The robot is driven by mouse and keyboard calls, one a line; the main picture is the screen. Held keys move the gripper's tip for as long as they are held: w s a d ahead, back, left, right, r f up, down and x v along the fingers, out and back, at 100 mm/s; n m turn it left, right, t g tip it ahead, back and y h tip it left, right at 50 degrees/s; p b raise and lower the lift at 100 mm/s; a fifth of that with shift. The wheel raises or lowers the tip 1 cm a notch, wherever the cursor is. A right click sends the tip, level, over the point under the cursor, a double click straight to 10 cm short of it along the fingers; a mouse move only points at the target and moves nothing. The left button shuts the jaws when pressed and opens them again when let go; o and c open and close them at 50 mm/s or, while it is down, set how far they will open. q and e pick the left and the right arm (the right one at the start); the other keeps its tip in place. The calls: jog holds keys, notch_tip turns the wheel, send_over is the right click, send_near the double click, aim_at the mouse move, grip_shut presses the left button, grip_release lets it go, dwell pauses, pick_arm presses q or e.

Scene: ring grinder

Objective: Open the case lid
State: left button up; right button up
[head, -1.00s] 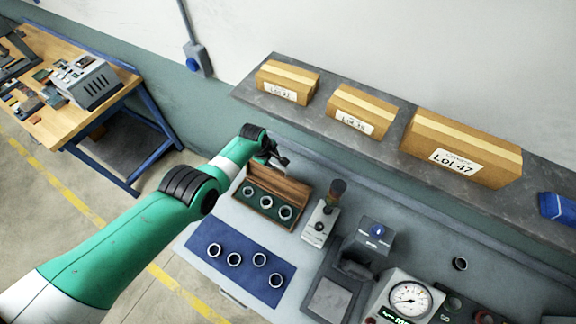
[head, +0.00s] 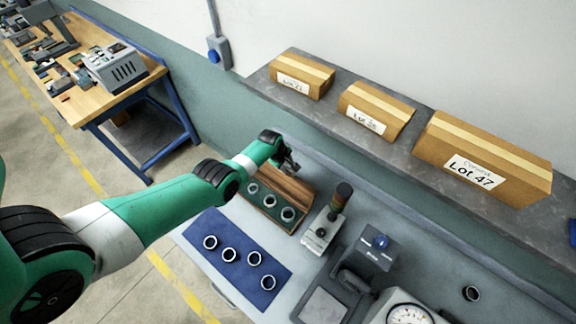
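The wooden case (head: 268,207) stands on the grey bench, with a green inside holding 3 metal rings. Its lid (head: 288,184) is raised at the back, tilted up and away from the rings. My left gripper (head: 291,168) is small and dark at the far edge of the lid, at or just behind its top. I cannot tell whether it touches the lid, or whether its fingers are open or shut. My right gripper does not show.
A blue mat (head: 237,265) with several rings lies in front of the case. A small device with a dark knob (head: 322,232) stands right of the case. A shelf with cardboard boxes (head: 376,112) runs behind.

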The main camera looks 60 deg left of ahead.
pick_arm(q)
grip_shut()
dwell(1.3)
